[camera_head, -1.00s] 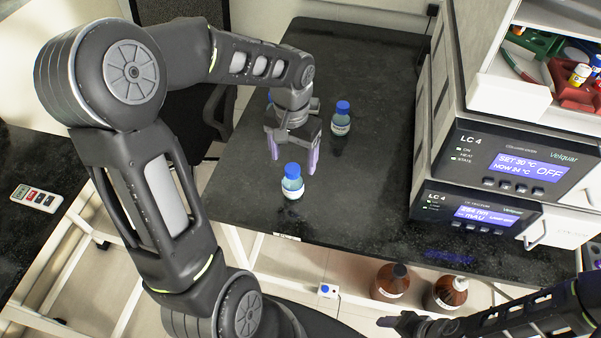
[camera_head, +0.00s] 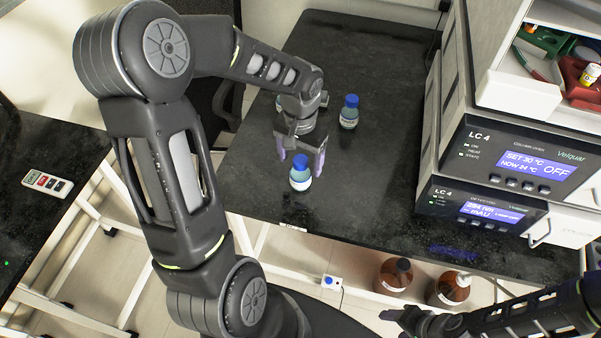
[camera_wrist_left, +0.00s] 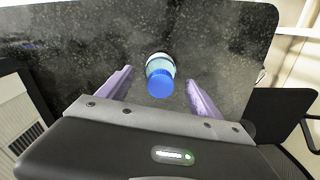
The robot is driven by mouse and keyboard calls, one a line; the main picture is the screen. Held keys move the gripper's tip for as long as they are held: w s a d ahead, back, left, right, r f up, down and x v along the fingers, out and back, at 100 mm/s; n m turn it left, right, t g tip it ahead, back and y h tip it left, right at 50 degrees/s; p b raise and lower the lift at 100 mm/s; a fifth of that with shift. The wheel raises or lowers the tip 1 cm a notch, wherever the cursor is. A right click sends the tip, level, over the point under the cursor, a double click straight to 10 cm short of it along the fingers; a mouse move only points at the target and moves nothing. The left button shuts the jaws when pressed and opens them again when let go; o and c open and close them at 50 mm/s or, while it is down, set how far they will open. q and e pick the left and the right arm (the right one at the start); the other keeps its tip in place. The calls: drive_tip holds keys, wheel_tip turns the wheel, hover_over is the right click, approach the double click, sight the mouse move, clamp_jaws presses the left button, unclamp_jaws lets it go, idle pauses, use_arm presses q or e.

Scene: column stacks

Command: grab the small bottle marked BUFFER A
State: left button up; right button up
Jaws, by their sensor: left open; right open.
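A small blue-capped bottle (camera_head: 300,178) stands upright near the front edge of the dark bench. My left gripper (camera_head: 300,160) is open just behind it, with its fingertips near either side of the cap. In the left wrist view the bottle's cap (camera_wrist_left: 160,85) lies between the spread fingers (camera_wrist_left: 160,78), with gaps on both sides. A second blue-capped bottle (camera_head: 349,112) stands further back to the right. The label texts are too small to read. My right gripper (camera_head: 392,315) is open and empty, low at the bottom.
Stacked LC 4 units (camera_head: 500,170) stand on the bench's right side, under a shelf with coloured racks. Two brown bottles (camera_head: 394,275) stand below the bench's front edge. The bench (camera_head: 370,190) between the bottle and the units is clear.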

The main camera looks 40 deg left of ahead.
use_arm(q)
wheel_tip(320, 180, down, 4)
drive_tip(key=shift+a+r, duration=0.1)
drive_tip(key=shift+r, duration=0.1)
drive_tip(key=shift+c, duration=0.3)
drive_tip(key=shift+w, duration=0.1)
clamp_jaws()
idle(0.7)
drive_tip(key=shift+r, duration=0.15)
wheel_tip(320, 180, up, 10)
drive_tip(key=shift+f+b, duration=0.1)
drive_tip(key=shift+b, duration=0.2)
